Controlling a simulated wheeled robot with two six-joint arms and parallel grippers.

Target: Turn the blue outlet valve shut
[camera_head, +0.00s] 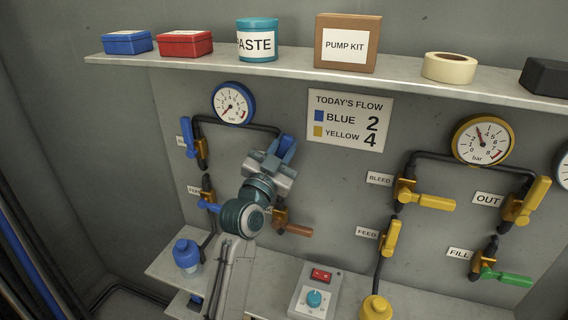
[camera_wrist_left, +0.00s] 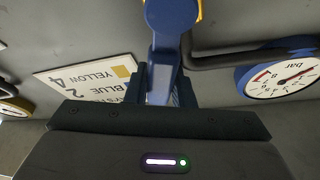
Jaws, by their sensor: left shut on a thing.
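The blue outlet valve's lever handle (camera_head: 287,147) shows at the right end of the dark pipe under the blue-rimmed gauge (camera_head: 232,103). My left gripper (camera_head: 273,160) is shut on this handle. In the left wrist view the blue handle (camera_wrist_left: 171,22) runs down between the gripper's fingers (camera_wrist_left: 168,85). My gripper and wrist hide the valve body in the head view; a sliver of brass fitting (camera_wrist_left: 199,10) shows beside the handle in the wrist view. The lever's exact angle is hard to tell. My right gripper is not in view.
Other valves hang close by: a blue lever (camera_head: 188,138) at left, a brown lever (camera_head: 298,230) below right, yellow levers (camera_head: 433,201) further right. A shelf (camera_head: 290,71) with boxes runs above. A flow sign (camera_head: 349,119) is on the wall. A switch box (camera_head: 317,291) stands below.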

